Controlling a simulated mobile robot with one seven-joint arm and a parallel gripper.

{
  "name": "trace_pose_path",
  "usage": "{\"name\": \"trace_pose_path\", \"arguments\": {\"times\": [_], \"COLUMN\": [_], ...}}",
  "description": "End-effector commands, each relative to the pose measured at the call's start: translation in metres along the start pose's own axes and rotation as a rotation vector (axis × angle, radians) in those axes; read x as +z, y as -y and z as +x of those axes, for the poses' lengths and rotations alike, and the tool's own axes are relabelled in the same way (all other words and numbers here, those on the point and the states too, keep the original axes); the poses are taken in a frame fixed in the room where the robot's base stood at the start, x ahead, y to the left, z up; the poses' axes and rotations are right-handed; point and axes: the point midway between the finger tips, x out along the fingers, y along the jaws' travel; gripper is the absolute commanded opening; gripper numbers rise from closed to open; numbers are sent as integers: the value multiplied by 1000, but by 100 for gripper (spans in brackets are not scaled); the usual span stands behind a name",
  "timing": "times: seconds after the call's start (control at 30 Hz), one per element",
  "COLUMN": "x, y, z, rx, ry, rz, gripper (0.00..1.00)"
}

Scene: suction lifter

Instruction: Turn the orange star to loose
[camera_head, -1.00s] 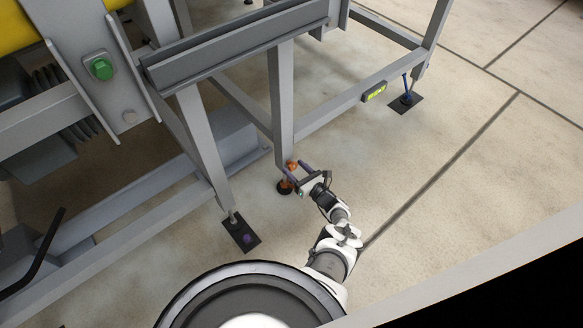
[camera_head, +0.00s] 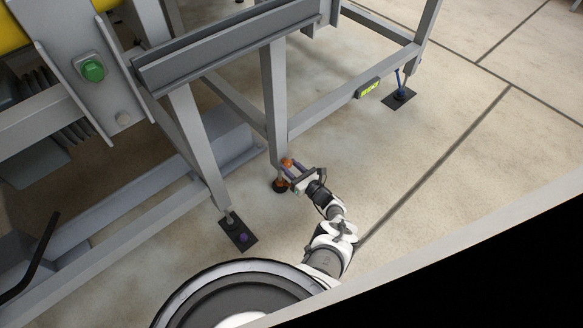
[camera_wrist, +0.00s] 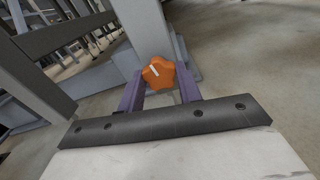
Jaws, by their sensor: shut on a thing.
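The orange star (camera_wrist: 158,73) is a knob with rounded lobes and a white mark on its face, left of its middle in the wrist view. In the head view it is the small orange spot (camera_head: 287,162) at the foot of a grey frame leg. My gripper (camera_wrist: 160,92) has its two purple fingers on either side of the star, shut on it. In the head view my gripper (camera_head: 290,170) reaches in low from the lower right. The finger contacts are partly hidden behind the star.
The grey frame leg (camera_head: 274,100) stands right beside the star, with a dark round foot (camera_head: 281,186) below. Floor to the right is clear.

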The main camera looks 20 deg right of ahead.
Motion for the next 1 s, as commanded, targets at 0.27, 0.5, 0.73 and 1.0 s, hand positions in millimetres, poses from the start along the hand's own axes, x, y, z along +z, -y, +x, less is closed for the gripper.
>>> {"name": "trace_pose_path", "arguments": {"times": [0.27, 0.5, 0.73, 1.0], "x": [0, 1, 1, 1], "y": [0, 0, 1, 0], "z": [1, 1, 1, 1], "rx": [2, 2, 1, 2], "ry": [-1, -2, -1, -1], "rz": [-171, -394, -613, -869], "gripper": [12, 12, 12, 12]}}
